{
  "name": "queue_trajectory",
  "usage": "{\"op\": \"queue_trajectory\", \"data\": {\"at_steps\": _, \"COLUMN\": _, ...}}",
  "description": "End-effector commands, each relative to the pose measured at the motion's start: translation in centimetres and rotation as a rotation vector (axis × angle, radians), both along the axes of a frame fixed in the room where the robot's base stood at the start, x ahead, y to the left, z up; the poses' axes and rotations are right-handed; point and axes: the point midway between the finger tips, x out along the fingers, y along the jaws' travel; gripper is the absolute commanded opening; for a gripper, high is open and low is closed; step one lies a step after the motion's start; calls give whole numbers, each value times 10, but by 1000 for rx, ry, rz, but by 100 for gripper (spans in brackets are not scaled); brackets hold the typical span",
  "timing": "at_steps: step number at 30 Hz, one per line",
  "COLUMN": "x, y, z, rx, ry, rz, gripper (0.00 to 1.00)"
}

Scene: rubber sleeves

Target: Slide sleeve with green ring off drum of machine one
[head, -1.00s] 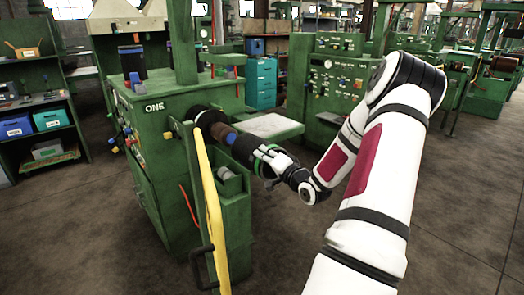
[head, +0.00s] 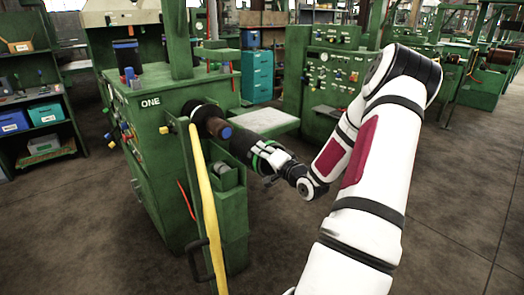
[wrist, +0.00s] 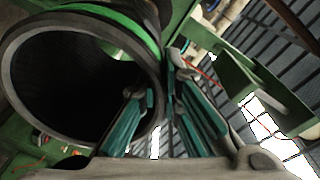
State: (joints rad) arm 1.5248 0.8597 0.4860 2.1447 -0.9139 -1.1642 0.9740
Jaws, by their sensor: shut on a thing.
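The black sleeve with the green ring (head: 240,145) points out from machine one (head: 152,130), its ring close to my gripper. My gripper (head: 264,157) is shut on the rim at the sleeve's outer end. In the wrist view my gripper (wrist: 160,88) has one finger inside the sleeve (wrist: 25,55) and one outside. The visible inside of the sleeve is dark and empty. The brown drum (head: 216,126) is bare between the machine's black collar and the sleeve's inner end. Whether the drum's tip is still inside the sleeve I cannot tell.
A yellow bar (head: 206,200) on a green bracket stands just in front of the drum. A green side table with a pale top (head: 263,121) is behind the sleeve. Dark floor to the right of the machine is open. A shelf with blue bins (head: 45,113) stands at left.

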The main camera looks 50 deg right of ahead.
Motion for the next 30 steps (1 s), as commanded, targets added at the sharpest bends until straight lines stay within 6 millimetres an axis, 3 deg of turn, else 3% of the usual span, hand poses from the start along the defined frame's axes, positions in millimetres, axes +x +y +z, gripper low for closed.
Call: {"op": "queue_trajectory", "data": {"at_steps": 30, "x": -10, "y": 2, "z": 10, "rx": 27, "ry": 126, "rz": 0, "gripper": 0}}
